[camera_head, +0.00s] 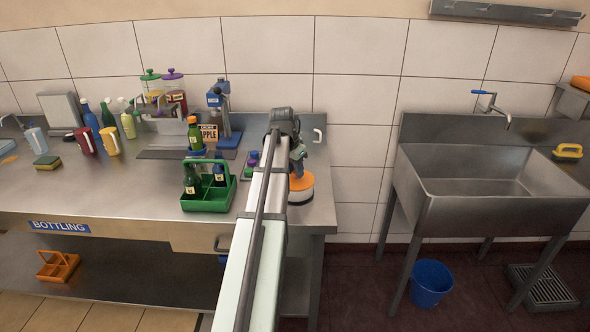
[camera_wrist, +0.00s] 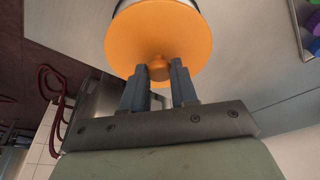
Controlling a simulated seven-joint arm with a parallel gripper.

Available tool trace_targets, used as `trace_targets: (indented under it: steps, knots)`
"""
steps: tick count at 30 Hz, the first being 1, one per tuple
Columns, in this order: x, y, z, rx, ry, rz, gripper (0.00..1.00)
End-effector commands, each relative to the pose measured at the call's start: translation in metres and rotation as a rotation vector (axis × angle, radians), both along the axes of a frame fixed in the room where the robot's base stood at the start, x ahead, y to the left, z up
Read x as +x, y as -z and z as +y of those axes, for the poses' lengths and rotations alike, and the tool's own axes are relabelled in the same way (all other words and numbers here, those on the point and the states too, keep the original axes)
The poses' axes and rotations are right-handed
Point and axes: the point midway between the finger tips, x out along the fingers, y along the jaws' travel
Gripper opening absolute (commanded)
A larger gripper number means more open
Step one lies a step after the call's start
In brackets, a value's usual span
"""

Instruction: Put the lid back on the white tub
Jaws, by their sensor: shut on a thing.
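The orange lid (camera_head: 302,182) is at the top of the white tub (camera_head: 300,196), near the right end of the steel counter. My gripper (camera_head: 298,166) points down over it. In the wrist view the lid (camera_wrist: 158,40) is large, and my gripper (camera_wrist: 159,72) is shut on its small round knob (camera_wrist: 158,68). A sliver of the tub (camera_wrist: 124,4) shows past the lid's upper edge there. The lid looks about level with the tub's rim and touching or very close; I cannot tell whether it is fully seated. My arm hides the tub's left side.
A green bottle carrier (camera_head: 208,204) and small purple-and-green-capped items (camera_head: 252,160) stand left of the tub. The counter's right edge is close to the tub. A steel sink (camera_head: 480,185) is farther right. Bottles, mugs and a blue pump (camera_head: 222,110) stand at the back left.

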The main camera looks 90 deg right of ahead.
Motion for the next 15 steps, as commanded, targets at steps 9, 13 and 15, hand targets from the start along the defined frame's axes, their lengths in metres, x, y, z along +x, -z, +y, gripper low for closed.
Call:
trace_targets:
  steps: [9, 13, 15]
  knots:
    - [0.0, 0.0004, 0.0, 0.0, 0.0, 0.0, 0.0]
    - [0.0, 0.0004, 0.0, 0.0, 0.0, 0.0, 0.31]
    - [0.0, 0.0004, 0.0, 0.0, 0.0, 0.0, 0.37]
